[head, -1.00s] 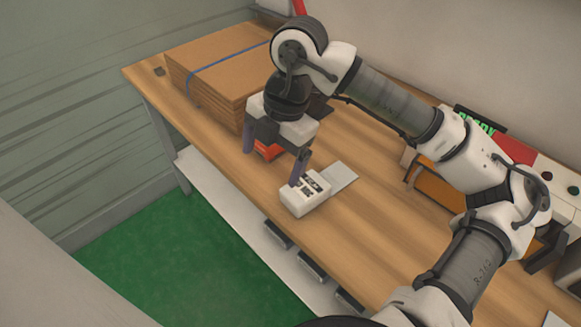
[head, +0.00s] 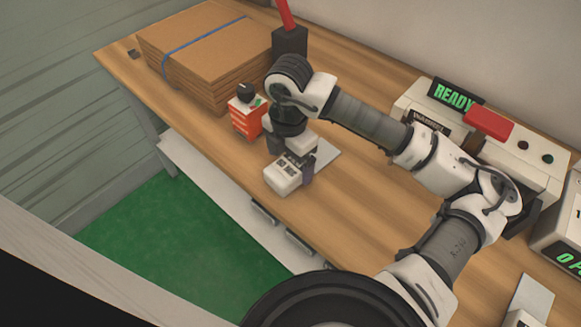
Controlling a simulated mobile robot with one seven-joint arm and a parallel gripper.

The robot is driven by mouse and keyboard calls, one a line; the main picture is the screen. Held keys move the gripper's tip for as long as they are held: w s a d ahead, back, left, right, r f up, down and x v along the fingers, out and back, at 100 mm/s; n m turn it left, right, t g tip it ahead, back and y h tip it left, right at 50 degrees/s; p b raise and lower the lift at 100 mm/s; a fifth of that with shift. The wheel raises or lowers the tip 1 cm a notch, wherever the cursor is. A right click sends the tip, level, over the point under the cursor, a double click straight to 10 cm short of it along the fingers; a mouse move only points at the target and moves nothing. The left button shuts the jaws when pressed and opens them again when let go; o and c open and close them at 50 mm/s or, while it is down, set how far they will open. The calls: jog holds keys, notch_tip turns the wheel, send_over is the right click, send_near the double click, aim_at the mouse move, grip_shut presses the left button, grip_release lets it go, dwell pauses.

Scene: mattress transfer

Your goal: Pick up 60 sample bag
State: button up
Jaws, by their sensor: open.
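The white sample bag (head: 281,180), a small blocky packet with dark printing on top, lies near the front edge of the wooden table, at the near end of a pale flat plate (head: 326,152). The print is too small to read, so I cannot tell whether it says 60. My gripper (head: 291,160) points down over the back part of the bag, with its jaws open. One finger shows to the left of the bag and the other to its right. I cannot tell whether either finger touches it. The gripper body hides part of the bag's far end.
An orange-red box (head: 245,117) with a dark knob stands just left of my gripper. Stacked cardboard (head: 205,60) with a blue strap is at the back left. A machine with a READY display (head: 453,95) stands at the right. The table's front edge is close to the bag.

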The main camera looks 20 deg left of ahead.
aim_at(290, 165)
jog(key=shift+d+f+p, duration=0.1)
jog(key=shift+f+p, duration=0.2)
jog(key=shift+f, duration=1.45)
jog(key=c, duration=1.1)
